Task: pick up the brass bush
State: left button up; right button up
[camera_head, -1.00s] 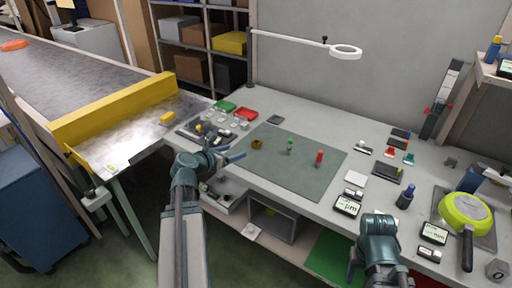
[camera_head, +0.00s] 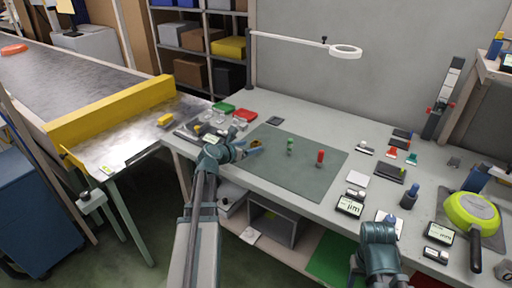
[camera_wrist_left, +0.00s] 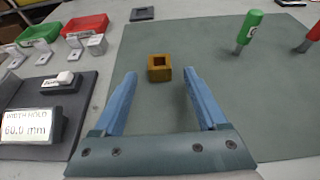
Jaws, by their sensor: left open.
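The brass bush (camera_wrist_left: 159,68) is a small square, brass-brown block with a square hole in its top. It stands on the green-grey mat (camera_wrist_left: 215,110). In the head view the bush (camera_head: 257,142) is partly hidden by my left gripper (camera_head: 254,149). In the left wrist view my left gripper (camera_wrist_left: 159,76) is open and empty, its two blue fingers pointing at the bush. The bush appears between the fingertips or just beyond them, with a gap on each side. My right arm shows at the lower right in the head view; its jaws are not clear.
A green pin (camera_wrist_left: 249,32) and a red pin (camera_head: 320,156) stand on the mat to the right of the bush. Red (camera_wrist_left: 86,25) and green (camera_wrist_left: 42,34) trays, small metal blocks and a width display (camera_wrist_left: 31,126) lie to the left. The mat around the bush is clear.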

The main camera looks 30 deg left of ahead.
pick_arm(q)
jog(key=shift+b+x, duration=0.3)
jog(key=shift+x, duration=0.85)
grip_shut()
